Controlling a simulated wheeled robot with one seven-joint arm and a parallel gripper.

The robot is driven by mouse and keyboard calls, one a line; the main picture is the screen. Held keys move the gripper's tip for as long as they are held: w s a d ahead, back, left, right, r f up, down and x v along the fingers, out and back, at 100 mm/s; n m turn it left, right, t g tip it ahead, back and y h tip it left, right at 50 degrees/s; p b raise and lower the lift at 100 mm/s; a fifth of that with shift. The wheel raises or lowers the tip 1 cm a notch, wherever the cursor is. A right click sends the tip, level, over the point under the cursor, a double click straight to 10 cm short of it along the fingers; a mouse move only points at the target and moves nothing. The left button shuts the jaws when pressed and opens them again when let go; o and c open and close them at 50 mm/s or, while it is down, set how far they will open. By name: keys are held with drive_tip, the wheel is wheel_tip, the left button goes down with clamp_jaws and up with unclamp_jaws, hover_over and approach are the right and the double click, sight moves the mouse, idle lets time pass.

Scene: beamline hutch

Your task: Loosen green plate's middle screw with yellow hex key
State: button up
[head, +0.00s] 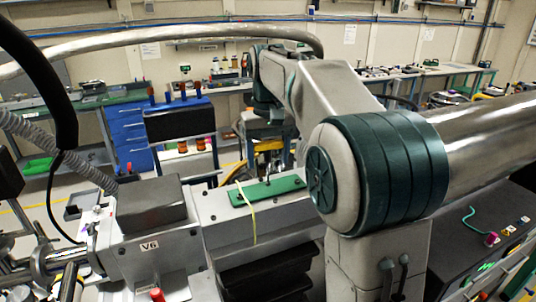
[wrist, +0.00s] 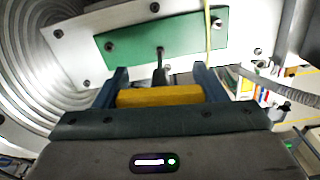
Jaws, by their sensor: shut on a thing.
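The green plate (head: 280,188) lies on a light grey housing in the head view. It fills the top of the wrist view (wrist: 190,30), with a screw near its left end, one at its middle and one near its right end. My gripper (wrist: 160,76) is shut on the yellow handle of the hex key (wrist: 160,97), which lies across between the two blue fingers. The key's dark shaft runs from the handle up to the middle screw (wrist: 160,49). Its tip appears at the screw head; I cannot tell whether it is seated.
A thin yellow-green strand (head: 249,215) hangs over the plate's left part in the head view, and it crosses near the right screw in the wrist view (wrist: 207,30). A dark block (head: 152,205) above the V6 label stands left of the plate. A ribbed hose lies far left.

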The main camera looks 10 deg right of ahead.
sight(268, 141)
idle(0.4)
drive_tip(key=shift+n, duration=2.1)
drive_tip(key=shift+n, duration=2)
drive_tip(key=n, duration=0.4)
drive_tip(key=shift+r, duration=0.1)
drive_tip(key=shift+r, duration=2)
